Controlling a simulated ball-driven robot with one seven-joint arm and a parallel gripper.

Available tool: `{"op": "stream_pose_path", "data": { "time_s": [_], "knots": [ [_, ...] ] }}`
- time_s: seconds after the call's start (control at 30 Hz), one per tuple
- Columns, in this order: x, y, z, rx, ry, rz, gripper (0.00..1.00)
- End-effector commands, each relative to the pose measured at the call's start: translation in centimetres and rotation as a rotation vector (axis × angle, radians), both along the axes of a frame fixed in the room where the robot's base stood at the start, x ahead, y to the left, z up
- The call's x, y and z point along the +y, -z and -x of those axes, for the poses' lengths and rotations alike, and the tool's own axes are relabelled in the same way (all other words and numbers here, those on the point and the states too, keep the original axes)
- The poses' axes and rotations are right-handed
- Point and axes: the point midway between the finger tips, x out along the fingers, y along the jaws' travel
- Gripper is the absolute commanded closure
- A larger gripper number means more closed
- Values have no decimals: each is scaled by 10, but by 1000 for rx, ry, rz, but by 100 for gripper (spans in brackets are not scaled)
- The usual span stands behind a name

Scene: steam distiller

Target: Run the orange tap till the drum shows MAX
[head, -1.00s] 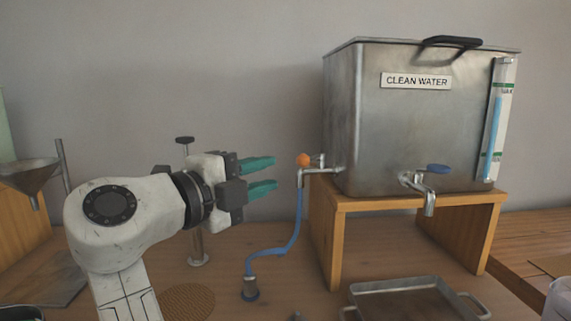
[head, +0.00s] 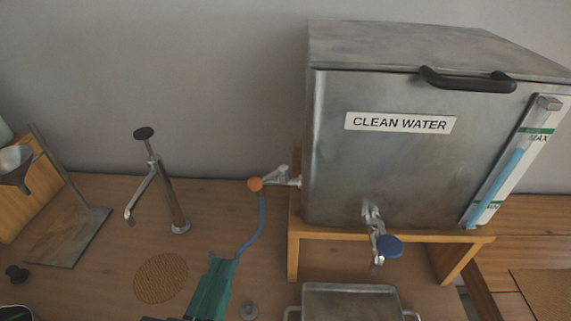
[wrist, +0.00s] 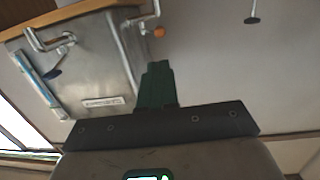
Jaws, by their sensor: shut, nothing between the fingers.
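The orange tap (head: 255,184) is a small orange knob on a metal pipe at the drum's left side. A blue hose (head: 250,235) drops from it; its lower end is hidden by my gripper. It also shows at the top of the wrist view (wrist: 159,32). The steel drum (head: 400,165) is labelled CLEAN WATER. Its sight gauge (head: 514,165) on the right shows a blue column ending a little below the MAX line. My gripper (head: 223,263), with green fingers, is shut and empty, below the orange tap in the head view. In the wrist view its fingers (wrist: 157,85) are together.
The drum stands on a wooden stand (head: 294,240). A blue-handled tap (head: 388,246) juts from its front above a metal tray (head: 350,289). A hand pump (head: 172,195), a round woven mat (head: 160,278) and a funnel (head: 15,168) are at the left.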

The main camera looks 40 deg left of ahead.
Motion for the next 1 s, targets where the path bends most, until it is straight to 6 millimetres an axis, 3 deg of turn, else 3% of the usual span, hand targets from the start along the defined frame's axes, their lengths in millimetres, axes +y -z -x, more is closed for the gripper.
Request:
{"op": "stream_pose_path", "data": {
  "time_s": [0.17, 0.7, 1.0],
  "knots": [
    [4, 1, -5, -5, -15, 16, 100],
    [49, 12, -93, -4, -11, 14, 100],
    [63, 17, -117, -2, -14, 13, 100]
  ]
}}
